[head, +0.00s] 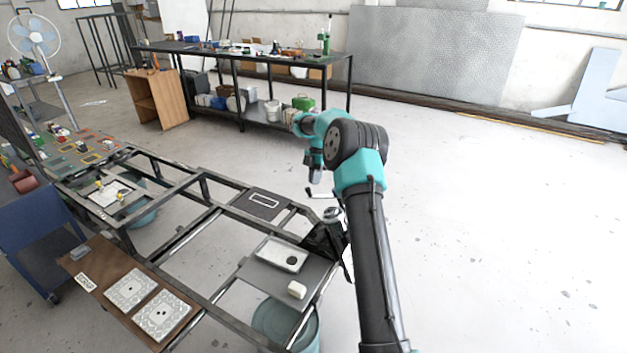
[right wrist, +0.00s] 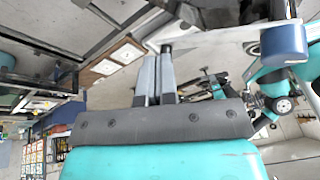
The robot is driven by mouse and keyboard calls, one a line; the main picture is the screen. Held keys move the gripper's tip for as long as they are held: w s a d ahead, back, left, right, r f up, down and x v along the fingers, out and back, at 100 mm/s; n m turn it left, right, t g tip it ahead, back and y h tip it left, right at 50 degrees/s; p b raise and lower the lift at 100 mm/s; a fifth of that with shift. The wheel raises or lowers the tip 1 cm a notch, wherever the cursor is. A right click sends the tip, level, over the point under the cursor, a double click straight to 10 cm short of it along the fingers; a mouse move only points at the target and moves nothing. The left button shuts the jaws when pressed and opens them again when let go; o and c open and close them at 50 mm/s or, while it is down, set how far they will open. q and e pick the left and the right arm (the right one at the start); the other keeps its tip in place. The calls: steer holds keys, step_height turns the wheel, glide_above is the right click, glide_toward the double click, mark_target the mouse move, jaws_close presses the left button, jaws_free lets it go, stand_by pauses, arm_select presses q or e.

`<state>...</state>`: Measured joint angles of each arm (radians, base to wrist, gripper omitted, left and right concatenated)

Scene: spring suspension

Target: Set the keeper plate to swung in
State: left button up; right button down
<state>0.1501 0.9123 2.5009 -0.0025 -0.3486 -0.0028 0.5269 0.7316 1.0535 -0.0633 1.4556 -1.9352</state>
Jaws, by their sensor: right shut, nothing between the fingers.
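My right gripper (head: 316,179) points down above the right edge of the metal frame, in the head view. Its two grey fingers are closed together with nothing between them, as the right wrist view shows (right wrist: 155,80). Just below the fingertips is a thin light bar with a bent end (head: 322,194). Under it, a round silver part (head: 331,213) sits by a black bracket (head: 322,240) on the frame's right edge, partly hidden by my arm. I cannot tell which part is the keeper plate or how it is turned. My left gripper is out of view.
The dark metal frame (head: 178,248) carries a white tray (head: 281,254), a small white block (head: 297,289) and a brown board (head: 100,250) with two patterned white tiles. A blue cart (head: 38,232) stands at left. The floor right of my arm is clear.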

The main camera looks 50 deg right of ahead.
steer(key=shift+a, duration=0.3)
